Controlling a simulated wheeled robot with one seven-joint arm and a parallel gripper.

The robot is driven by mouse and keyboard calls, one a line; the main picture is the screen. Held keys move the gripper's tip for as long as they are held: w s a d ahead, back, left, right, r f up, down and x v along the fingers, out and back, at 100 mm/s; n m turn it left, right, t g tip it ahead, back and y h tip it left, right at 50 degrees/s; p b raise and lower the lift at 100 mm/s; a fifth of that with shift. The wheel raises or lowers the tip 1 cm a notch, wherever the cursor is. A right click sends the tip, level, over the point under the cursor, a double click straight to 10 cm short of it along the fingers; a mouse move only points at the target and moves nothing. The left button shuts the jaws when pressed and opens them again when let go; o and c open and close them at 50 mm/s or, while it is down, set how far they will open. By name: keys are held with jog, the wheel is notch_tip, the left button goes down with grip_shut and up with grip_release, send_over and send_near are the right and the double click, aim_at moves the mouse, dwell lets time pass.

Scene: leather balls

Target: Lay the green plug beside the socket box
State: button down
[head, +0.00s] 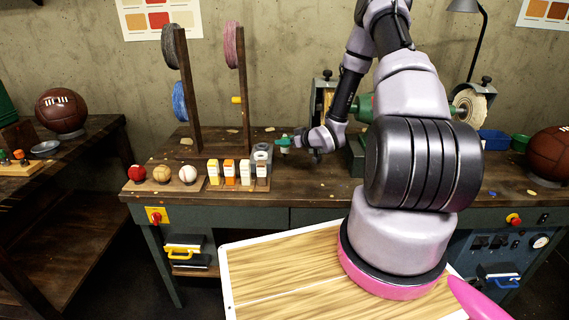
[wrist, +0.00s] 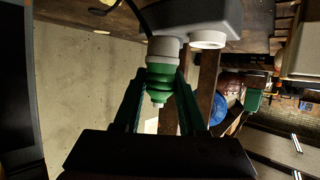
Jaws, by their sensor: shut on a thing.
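The green plug (wrist: 159,84) is held between the two fingers of my gripper (wrist: 160,98) in the wrist view. A pale collar shows at its far end. The grey socket box (wrist: 225,15) is just beyond, with a white round socket (wrist: 208,39) in plain sight. Another pale round part lines up with the plug; I cannot tell whether plug and box touch there. In the head view my gripper (head: 285,143) reaches left over the bench, just right of the grey socket box (head: 262,153). The plug is very small there.
Small labelled bottles (head: 229,172) and three balls (head: 162,173) stand on wooden stands along the bench front, left of my gripper. Spool posts (head: 188,90) rise behind. A green polishing machine (head: 364,106) stands to the right. Some bench surface (head: 318,180) in front is clear.

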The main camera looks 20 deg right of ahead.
notch_tip(320, 180, down, 7)
jog(key=shift+f, duration=0.2)
jog(key=shift+f, duration=0.1)
jog(key=c, duration=0.8)
grip_release()
jog(key=shift+o, duration=0.2)
jog(key=shift+s+d+r, duration=0.15)
jog(key=shift+s+r, duration=0.1)
jog(key=v, duration=1.1)
jog(key=shift+s+d, duration=0.1)
jog(key=shift+s, duration=0.05)
